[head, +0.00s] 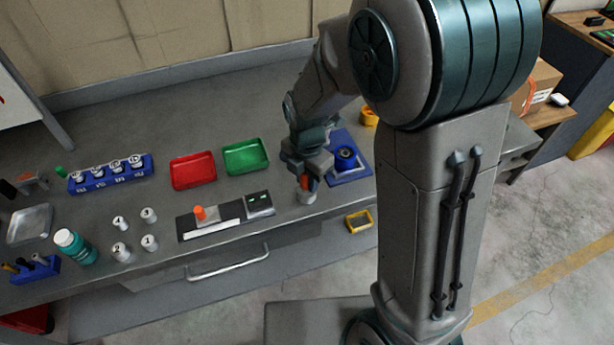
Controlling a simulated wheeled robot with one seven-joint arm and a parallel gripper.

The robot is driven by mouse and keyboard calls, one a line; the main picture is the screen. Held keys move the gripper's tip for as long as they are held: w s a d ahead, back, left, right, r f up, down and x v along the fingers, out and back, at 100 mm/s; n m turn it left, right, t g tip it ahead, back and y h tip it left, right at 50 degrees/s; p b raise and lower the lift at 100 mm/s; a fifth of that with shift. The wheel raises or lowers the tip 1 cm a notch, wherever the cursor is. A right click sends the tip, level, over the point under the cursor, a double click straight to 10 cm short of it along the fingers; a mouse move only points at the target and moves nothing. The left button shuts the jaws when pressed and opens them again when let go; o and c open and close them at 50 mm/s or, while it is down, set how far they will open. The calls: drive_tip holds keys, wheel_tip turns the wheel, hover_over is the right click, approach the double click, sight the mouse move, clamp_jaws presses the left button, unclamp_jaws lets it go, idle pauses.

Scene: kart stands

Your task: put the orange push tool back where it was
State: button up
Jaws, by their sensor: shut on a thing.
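The orange push tool (307,182) shows as a small orange piece between the fingers of my gripper (305,178), which is shut on it. Its upper part is hidden by the fingers. Just below it is a small light-grey cylindrical cup (305,198) near the bench's front edge. I cannot tell whether the tool's lower end is inside the cup or just above it. The gripper points down, between the green tray and the blue base plate.
A blue plate (353,174) with a dark round part stands right of the gripper. Left are a green tray (245,156), a red tray (193,171) and a panel with an orange knob (200,213). Several grey weights and a teal bottle (75,246) stand farther left.

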drive_tip(key=shift+f, duration=0.2)
drive_tip(key=o, duration=1)
drive_tip(key=shift+r, duration=0.1)
wheel_tip(320, 180, up, 12)
drive_tip(key=shift+r, duration=0.15)
drive_tip(key=s+d+m+t, duration=0.1)
drive_tip(key=s+d+m, duration=0.5)
drive_tip(key=m, duration=0.7)
drive_tip(key=s+d+r+m+t, duration=0.1)
drive_tip(key=s+d+m, duration=0.4)
drive_tip(key=m, duration=0.8)
drive_tip(key=shift+s+d+r+m+t, duration=0.35)
drive_tip(key=shift+s+t, duration=0.25)
drive_tip(key=shift+s, duration=0.35)
drive_tip(key=shift+f, duration=0.1)
